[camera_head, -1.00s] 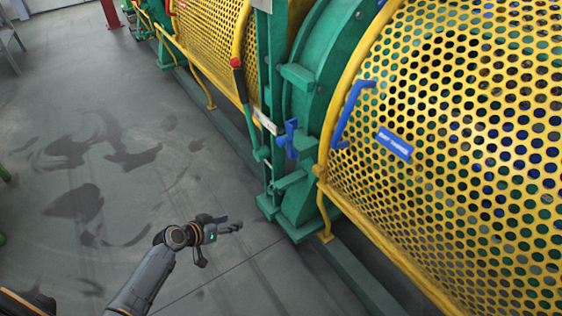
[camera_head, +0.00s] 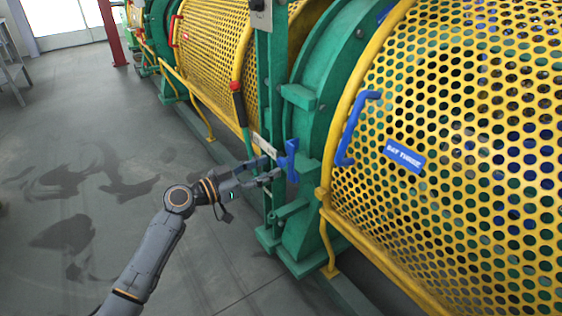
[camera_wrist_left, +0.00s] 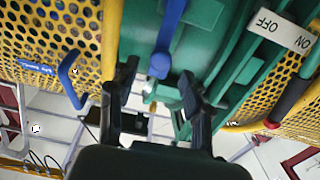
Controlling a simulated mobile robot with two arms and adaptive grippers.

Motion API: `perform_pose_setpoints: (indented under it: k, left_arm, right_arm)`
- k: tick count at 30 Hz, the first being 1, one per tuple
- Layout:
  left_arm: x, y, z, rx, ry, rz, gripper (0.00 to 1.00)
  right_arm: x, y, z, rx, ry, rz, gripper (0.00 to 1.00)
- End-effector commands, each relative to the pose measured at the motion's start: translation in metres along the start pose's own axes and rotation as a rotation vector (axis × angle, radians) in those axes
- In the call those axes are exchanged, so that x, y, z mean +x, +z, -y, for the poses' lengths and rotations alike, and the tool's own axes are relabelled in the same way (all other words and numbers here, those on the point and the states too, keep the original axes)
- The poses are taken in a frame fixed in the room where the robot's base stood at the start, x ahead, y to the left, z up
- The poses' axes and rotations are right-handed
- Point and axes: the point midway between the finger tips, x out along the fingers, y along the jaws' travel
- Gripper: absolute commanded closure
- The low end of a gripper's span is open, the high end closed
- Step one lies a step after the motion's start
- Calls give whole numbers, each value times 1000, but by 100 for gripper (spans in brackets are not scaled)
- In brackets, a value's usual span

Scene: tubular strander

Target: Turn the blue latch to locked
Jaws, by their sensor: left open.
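The blue latch (camera_head: 291,160) sits on the green frame beside the yellow mesh guard, its handle roughly upright in the head view. In the left wrist view the latch (camera_wrist_left: 170,32) comes down from the top edge, its rounded end at the height of my fingertips. My left gripper (camera_head: 270,170) is open, just left of the latch and pointing at it. In the left wrist view its two fingers (camera_wrist_left: 159,72) stand apart on either side of the latch's end; I cannot tell whether they touch it. My right gripper is not in view.
A blue handle (camera_head: 352,130) and a blue label (camera_head: 404,157) are on the yellow mesh guard (camera_head: 470,110) to the right. A red-topped lever (camera_head: 238,98) stands left of the latch, by an OFF/ON plate (camera_wrist_left: 283,30). The grey floor (camera_head: 110,160) at left is open.

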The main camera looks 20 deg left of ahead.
Motion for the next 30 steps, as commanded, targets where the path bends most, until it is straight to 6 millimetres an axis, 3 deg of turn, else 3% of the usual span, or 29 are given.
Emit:
perform_pose_setpoints:
  k: [3,9,20,23,28,30]
  left_arm:
    - [24,-1,0,-1,0,-3,51]
    - [47,0,1,-1,-2,-2,51]
    - [53,1,0,-1,-1,0,51]
    - [53,1,0,-1,-1,0,65]
    - [53,1,0,-1,-1,0,100]
    - [53,1,0,-1,-1,0,100]
  right_arm:
    - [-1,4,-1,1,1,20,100]
    - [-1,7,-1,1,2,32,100]
    - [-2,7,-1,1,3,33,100]
    - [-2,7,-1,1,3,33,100]
    - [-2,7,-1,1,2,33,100]
    - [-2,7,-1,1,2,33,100]
